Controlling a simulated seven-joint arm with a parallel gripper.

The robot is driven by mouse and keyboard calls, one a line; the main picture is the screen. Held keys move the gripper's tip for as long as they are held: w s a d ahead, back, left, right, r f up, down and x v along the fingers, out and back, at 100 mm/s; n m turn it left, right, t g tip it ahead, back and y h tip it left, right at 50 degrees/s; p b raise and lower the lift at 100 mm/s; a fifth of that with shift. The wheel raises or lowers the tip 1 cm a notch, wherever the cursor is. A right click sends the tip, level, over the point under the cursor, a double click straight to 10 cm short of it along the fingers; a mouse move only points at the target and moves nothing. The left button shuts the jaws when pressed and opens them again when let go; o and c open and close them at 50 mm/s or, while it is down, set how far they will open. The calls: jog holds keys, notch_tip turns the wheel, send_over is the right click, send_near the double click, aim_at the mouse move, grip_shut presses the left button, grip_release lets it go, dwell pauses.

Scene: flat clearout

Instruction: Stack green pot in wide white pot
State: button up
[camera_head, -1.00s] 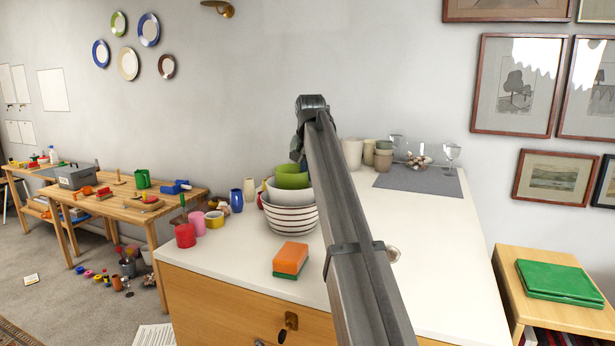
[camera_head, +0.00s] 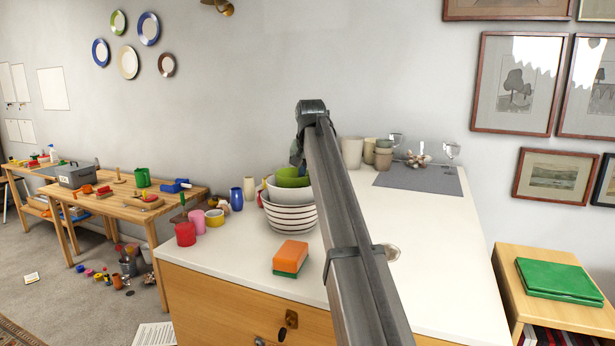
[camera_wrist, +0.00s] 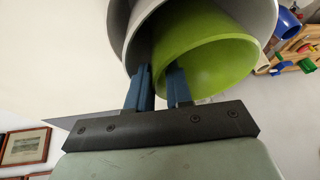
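The green pot (camera_head: 292,179) is bowl-shaped and sits low within the plain white pot (camera_head: 280,193), which rests in a white bowl with dark stripes (camera_head: 291,219) on the counter. In the wrist view the green pot (camera_wrist: 215,65) has its open mouth towards the camera, with the pale pot (camera_wrist: 262,18) around it. The two blue fingers of my gripper (camera_wrist: 159,88) are close together, one on each side of the green wall, and appear shut on it. In the head view my arm hides the fingers and the right side of the pots.
An orange and green sponge (camera_head: 291,258) lies in front of the bowls. Red (camera_head: 185,234) and pink (camera_head: 197,221) cups and a blue vase (camera_head: 236,199) stand to the left. Beige cups (camera_head: 352,153) and glasses stand near a grey mat (camera_head: 420,179). The right counter is clear.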

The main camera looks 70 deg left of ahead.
jog(key=shift+r, duration=0.5)
jog(key=v, duration=1.1)
jog(key=shift+d+r, duration=0.25)
